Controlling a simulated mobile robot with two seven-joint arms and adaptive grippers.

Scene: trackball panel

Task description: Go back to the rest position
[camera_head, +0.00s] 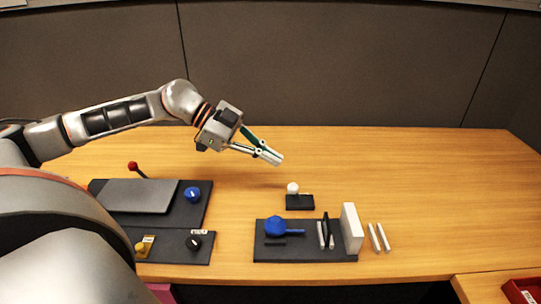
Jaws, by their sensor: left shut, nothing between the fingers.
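My left gripper (273,157) hangs in the air above the wooden table, fingers together and empty, pointing right and down. It is up and to the left of a white trackball (292,187), which sits on a small black base (299,203). The gripper looks apart from the trackball and touches nothing that I can see. My left arm reaches in from the left edge of the head view. My right gripper is not in view.
A dark panel (206,215) at left carries a grey plate, a red-tipped lever, a blue knob, a black knob and a yellow switch. Another dark panel (270,252) holds a blue handle and a white block (351,228). The table's right side (450,190) is clear.

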